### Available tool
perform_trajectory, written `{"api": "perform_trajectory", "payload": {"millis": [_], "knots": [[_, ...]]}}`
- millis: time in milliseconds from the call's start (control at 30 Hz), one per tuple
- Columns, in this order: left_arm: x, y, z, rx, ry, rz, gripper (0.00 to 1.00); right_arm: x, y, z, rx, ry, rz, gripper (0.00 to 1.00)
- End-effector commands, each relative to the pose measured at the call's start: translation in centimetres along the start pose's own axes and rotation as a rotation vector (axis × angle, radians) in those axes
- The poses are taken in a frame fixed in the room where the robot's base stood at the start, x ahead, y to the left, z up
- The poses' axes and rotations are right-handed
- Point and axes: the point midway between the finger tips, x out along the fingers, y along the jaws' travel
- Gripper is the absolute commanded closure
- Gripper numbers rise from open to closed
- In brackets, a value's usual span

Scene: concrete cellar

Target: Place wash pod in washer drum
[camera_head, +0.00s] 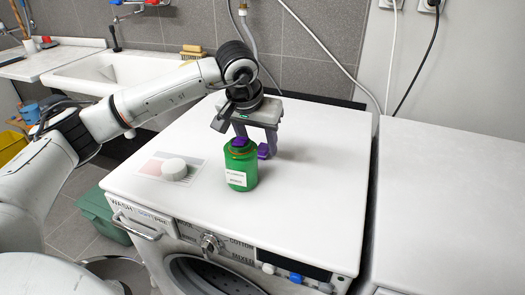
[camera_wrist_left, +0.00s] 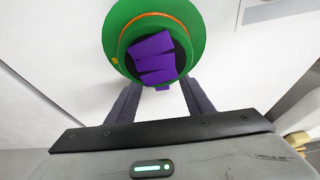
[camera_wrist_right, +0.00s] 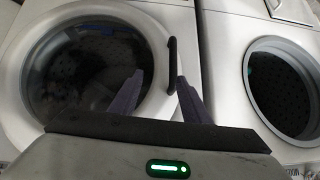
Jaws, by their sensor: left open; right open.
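An open green jar (camera_head: 240,168) with a white label stands on the washer top. Purple wash pods (camera_wrist_left: 155,57) lie inside it, seen from above in the left wrist view. Another purple piece (camera_head: 263,151) shows beside the jar in the head view. My left gripper (camera_head: 256,143) is open, pointing down at the jar, its fingers near the rim; nothing is held. My right gripper (camera_wrist_right: 158,80) is open in front of the washer's round glass door (camera_wrist_right: 90,65). A black handle (camera_wrist_right: 172,65) shows near its right finger; contact is unclear. The drum shows only dimly through the glass.
A white puck (camera_head: 174,169) sits on a printed sheet (camera_head: 152,166) left of the jar. A second white machine (camera_head: 455,200) stands at the right. A sink (camera_head: 110,72) is behind at the left. The washer top's right side is clear.

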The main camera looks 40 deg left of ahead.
Motion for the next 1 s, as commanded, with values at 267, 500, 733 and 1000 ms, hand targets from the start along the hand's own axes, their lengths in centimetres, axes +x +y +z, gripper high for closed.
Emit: {"api": "perform_trajectory", "payload": {"millis": [267, 500, 733, 1000], "knots": [[1.9, -0.1, 0.1, 0.000, 0.000, -0.001, 0.53, 0.1, 0.1, 0.1, 0.001, -0.002, 0.001, 0.57], [1.9, -0.1, 0.1, 0.001, 0.000, 0.000, 0.70, 0.1, 0.1, 0.2, 0.001, -0.002, 0.002, 0.57], [1.9, -0.1, 0.1, 0.000, 0.000, 0.000, 0.97, 0.1, 0.1, 0.2, 0.001, -0.002, 0.002, 0.57], [1.0, 0.0, -0.4, 0.000, 0.003, 0.002, 0.97, 0.0, 0.1, 0.1, 0.001, -0.002, 0.002, 0.57]]}}
